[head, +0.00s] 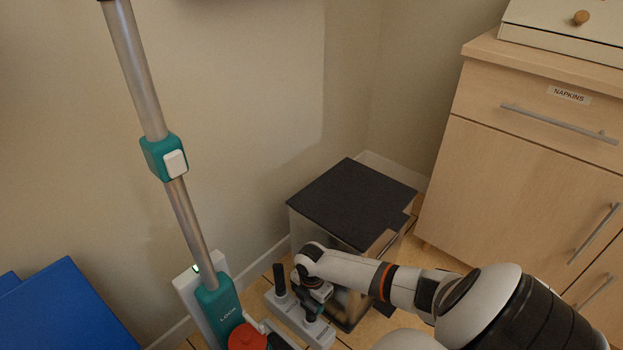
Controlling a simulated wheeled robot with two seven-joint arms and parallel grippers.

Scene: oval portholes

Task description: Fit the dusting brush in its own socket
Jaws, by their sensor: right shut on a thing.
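A light grey tool holder (318,334) stands low by the wall, beside the vacuum. A dark upright tool (279,280) stands at its left end. My right gripper (315,297) reaches in from the right and points down over the right part of the holder. It is shut on a small dark thing (310,312), probably the dusting brush, which is mostly hidden by the gripper. I cannot tell whether the brush is in a socket or just above one. The sockets are too small and covered to make out. My left gripper is not in view.
A teal and grey stick vacuum (215,300) stands just left of the holder. A bin with a black lid (352,203) stands close behind my right gripper. A wooden cabinet (530,165) is at the right, and a blue object (65,310) at the lower left.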

